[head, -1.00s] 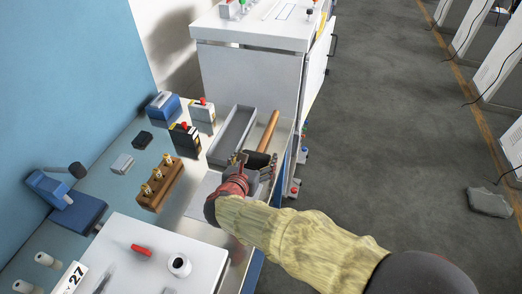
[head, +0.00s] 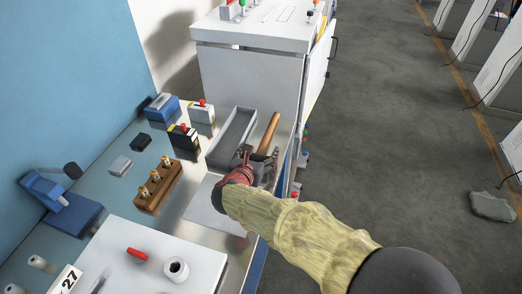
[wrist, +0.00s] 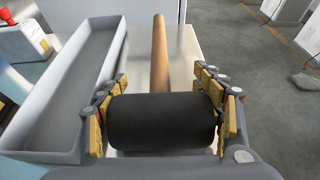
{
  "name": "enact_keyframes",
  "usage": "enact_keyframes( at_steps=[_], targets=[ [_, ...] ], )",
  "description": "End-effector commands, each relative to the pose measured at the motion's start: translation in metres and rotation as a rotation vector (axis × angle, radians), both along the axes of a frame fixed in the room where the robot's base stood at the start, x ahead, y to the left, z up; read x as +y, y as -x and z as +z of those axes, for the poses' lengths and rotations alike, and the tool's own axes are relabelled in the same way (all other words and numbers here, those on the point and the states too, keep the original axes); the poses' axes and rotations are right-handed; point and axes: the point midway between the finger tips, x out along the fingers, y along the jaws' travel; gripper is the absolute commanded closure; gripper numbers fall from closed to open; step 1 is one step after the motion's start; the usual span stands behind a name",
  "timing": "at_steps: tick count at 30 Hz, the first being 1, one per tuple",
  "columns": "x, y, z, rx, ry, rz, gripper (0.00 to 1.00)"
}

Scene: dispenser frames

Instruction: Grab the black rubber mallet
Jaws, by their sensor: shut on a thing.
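The mallet has a black cylindrical head (wrist: 162,122) and a brown wooden handle (head: 268,134). In the wrist view its handle (wrist: 160,55) points away from me, past the head. My gripper (wrist: 165,118) is shut on the mallet head, with the yellow-padded fingers at its two ends. In the head view my gripper (head: 257,168) is at the right part of the bench and hides most of the head. I cannot tell whether the mallet is touching the bench or lifted.
A long grey tray (head: 224,155) lies just left of the mallet; it also shows in the wrist view (wrist: 110,45). A wooden block with brass pieces (head: 147,202) and several small boxes stand further left. A white cabinet (head: 248,85) stands behind. Open floor lies right.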

Motion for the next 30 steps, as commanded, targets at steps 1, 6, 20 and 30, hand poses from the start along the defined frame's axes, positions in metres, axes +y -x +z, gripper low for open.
enact_keyframes(
  at_steps=[1, 6, 20, 30],
  targets=[
    [0.0002, 0.0001, -0.0001, 0.000, 0.000, 0.001, 0.44],
    [0.0003, 0.0000, -0.0001, 0.000, 0.000, 0.001, 0.53],
    [0.0007, -0.0004, 0.0014, -0.003, -0.002, 0.001, 0.77],
    [0.0006, -0.0004, 0.0088, -0.003, -0.002, 0.001, 0.78]
  ],
)
